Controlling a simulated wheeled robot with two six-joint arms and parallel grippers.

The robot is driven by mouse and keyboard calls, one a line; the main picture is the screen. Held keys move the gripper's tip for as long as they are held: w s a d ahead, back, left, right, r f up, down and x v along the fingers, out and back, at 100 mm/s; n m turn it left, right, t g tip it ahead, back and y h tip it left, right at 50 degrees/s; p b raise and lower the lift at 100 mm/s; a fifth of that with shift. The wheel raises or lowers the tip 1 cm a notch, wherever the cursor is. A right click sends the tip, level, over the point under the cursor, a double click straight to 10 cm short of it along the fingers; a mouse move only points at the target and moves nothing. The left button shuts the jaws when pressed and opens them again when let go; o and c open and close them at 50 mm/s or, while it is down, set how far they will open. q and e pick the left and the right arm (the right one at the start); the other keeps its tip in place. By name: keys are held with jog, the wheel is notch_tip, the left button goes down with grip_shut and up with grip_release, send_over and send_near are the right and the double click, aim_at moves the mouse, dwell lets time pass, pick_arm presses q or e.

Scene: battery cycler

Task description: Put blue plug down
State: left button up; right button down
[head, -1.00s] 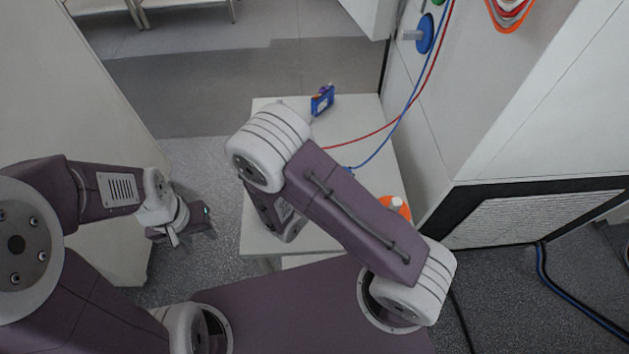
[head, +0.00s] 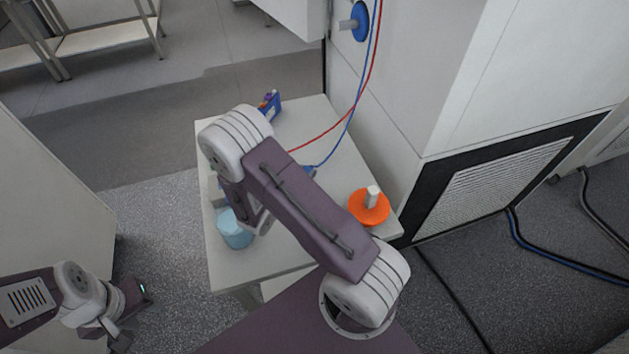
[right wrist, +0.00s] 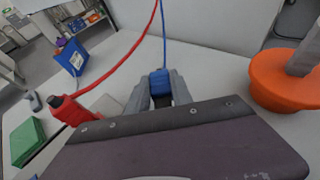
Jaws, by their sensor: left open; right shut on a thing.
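The blue plug (right wrist: 159,82) is on the end of a blue cable and sits between the fingers of my right gripper (right wrist: 160,90), which is shut on it. It is low over the white table (right wrist: 215,75); I cannot tell whether it touches the top. In the head view only a bit of the blue plug (head: 309,171) shows beside my right forearm, which hides most of the right gripper. My left gripper (head: 118,338) is at the lower left, away from the table, open and empty over the floor.
A red plug (right wrist: 72,110) on a red cable lies left of the blue plug. An orange disc with a grey handle (head: 368,208) stands on the right, a blue box (head: 268,107) at the back. A light blue container (head: 235,232) and a green block (right wrist: 27,140) are also there. A cabinet borders the table.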

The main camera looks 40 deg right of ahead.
send_over(315, 179)
jog(key=s+a, duration=0.1)
jog(key=s, duration=0.1)
jog(key=f, duration=0.2)
jog(key=shift+w+f, duration=0.2)
jog(key=shift+f, duration=0.15)
jog(key=shift+a+f, duration=0.1)
jog(key=shift+f, duration=1.9)
jog(key=shift+f+b, duration=0.2)
jog(key=shift+b, duration=0.1)
jog(key=c, duration=1.1)
grip_release()
jog(key=shift+r, duration=0.15)
